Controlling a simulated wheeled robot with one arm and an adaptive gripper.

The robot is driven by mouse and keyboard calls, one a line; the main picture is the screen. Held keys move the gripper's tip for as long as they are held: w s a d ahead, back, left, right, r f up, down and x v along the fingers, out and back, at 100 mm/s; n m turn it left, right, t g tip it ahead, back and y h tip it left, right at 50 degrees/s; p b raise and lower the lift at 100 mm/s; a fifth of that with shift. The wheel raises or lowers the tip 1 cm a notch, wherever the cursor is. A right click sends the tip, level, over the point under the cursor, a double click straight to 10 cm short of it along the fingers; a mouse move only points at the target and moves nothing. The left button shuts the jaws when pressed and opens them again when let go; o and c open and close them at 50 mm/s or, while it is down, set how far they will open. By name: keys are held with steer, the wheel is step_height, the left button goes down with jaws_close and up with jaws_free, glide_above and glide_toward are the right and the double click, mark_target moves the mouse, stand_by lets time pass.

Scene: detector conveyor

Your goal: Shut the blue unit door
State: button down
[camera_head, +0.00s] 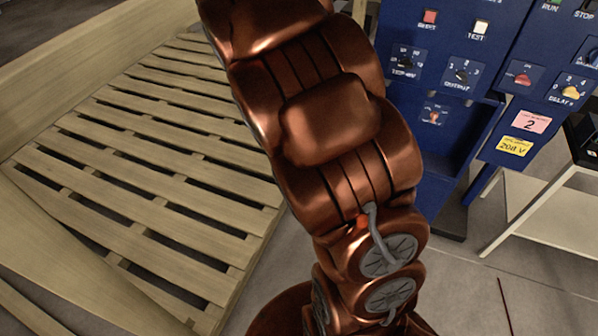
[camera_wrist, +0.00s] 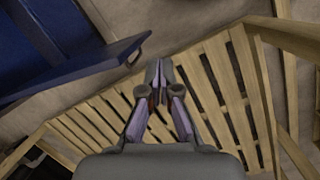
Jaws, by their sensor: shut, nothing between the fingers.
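The blue unit (camera_head: 440,70) stands at the upper right of the head view, its front carrying buttons, knobs and labels. In the wrist view the blue unit (camera_wrist: 40,40) fills the upper left corner. A blue panel that looks like its door (camera_wrist: 90,68) sticks out from it, standing open, with a small dark handle or catch near its free end. My gripper (camera_wrist: 159,72) is shut and empty, just right of the door's free end in the picture. I see no contact, but the depth gap is unclear. My arm hides part of the unit in the head view.
A slatted wooden pallet (camera_head: 150,150) with board sides fills the left of the head view; it lies beneath my gripper in the wrist view. A pale low stand (camera_head: 550,215) is at the right. Grey floor (camera_head: 480,290) is open at the lower right, with a thin dark rod.

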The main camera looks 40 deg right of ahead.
steer(key=w+d+f+n, duration=0.3)
steer(key=w+d+f, duration=0.3)
steer(key=w+f, duration=0.6)
steer(key=s+d+f+p, duration=0.2)
steer(key=s+f+p, duration=0.4)
steer(key=f, duration=0.3)
steer(key=shift+s+d+f, duration=0.15)
steer(key=shift+d+f, duration=0.15)
